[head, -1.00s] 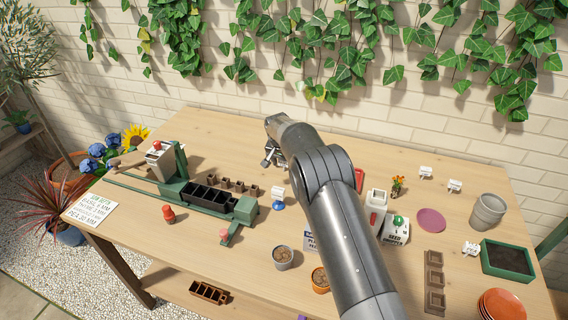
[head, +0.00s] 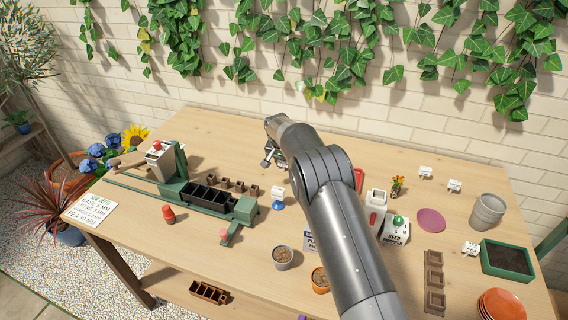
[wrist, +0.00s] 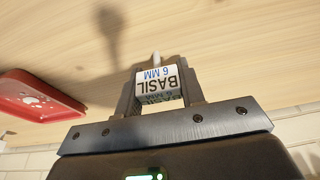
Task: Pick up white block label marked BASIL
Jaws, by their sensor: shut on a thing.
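The white block label marked BASIL 6 MM (wrist: 158,82) sits between the two fingers of my gripper (wrist: 158,88) in the wrist view. My gripper is shut on it, and its lettering appears upside down there. In the head view my gripper (head: 272,158) shows partly at the far middle of the table, beyond my arm. The block itself is hidden behind my arm in the head view.
A red tray (wrist: 38,95) lies beside my gripper in the wrist view. On the wooden table (head: 330,140) are a green seeding device (head: 205,195), a seed box (head: 396,230), a purple disc (head: 431,219) and several small white labels, including one (head: 425,171). The table's back left is clear.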

